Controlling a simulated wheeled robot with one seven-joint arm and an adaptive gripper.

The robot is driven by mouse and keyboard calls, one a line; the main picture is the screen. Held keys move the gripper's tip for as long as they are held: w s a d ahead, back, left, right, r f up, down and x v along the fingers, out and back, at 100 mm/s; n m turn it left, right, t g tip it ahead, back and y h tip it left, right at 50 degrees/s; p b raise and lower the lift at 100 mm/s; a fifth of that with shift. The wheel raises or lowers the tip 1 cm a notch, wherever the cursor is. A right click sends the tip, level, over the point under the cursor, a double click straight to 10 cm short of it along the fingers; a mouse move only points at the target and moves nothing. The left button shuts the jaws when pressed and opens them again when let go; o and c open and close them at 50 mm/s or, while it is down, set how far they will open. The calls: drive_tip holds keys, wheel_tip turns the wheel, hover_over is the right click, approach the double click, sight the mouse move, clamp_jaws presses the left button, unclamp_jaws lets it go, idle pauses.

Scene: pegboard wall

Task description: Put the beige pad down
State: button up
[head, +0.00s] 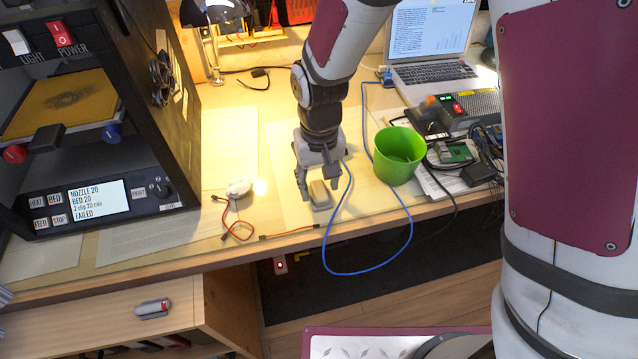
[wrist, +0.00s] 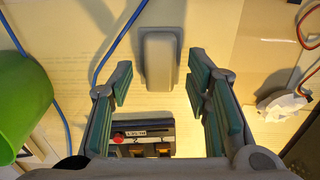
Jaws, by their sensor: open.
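The beige pad (head: 319,194) is a small rounded grey-beige block on the desk, near its front edge. In the wrist view the pad (wrist: 158,62) appears upper middle, with a shadow around it, and seems to rest on the desk's paper sheet. My gripper (head: 318,184) points down right at the pad. In the wrist view its two teal-lined fingers (wrist: 158,88) are spread apart, one on either side of the pad's lower end, with visible gaps. The fingers do not appear to grip it. The pad's far side is partly hidden by my gripper in the head view.
A green cup (head: 398,155) stands close to the right, with a blue cable (head: 364,272) looping over the desk edge. A white lump with thin wires (head: 238,187) lies left. A printer (head: 90,120) stands far left; a laptop (head: 432,50) and electronics are back right.

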sight(319, 188)
wheel_tip(319, 188, up, 11)
drive_tip(key=p, duration=0.1)
idle(0.3)
drive_tip(key=s+d+r, duration=0.3)
drive_tip(key=d+r, duration=0.4)
drive_tip(key=s+d+r+m+t, duration=0.1)
drive_tip(key=s+d+r, duration=0.2)
drive_tip(key=s+d, duration=0.3)
drive_tip(key=s+d+r+m+t, duration=0.1)
drive_tip(key=s+d+r+m, duration=0.1)
drive_tip(key=s+d, duration=0.5)
drive_tip(key=s+r, duration=0.1)
drive_tip(key=s, duration=0.5)
drive_tip(key=shift+s+r, duration=0.15)
drive_tip(key=shift+s, duration=0.25)
drive_tip(key=shift+d, duration=0.1)
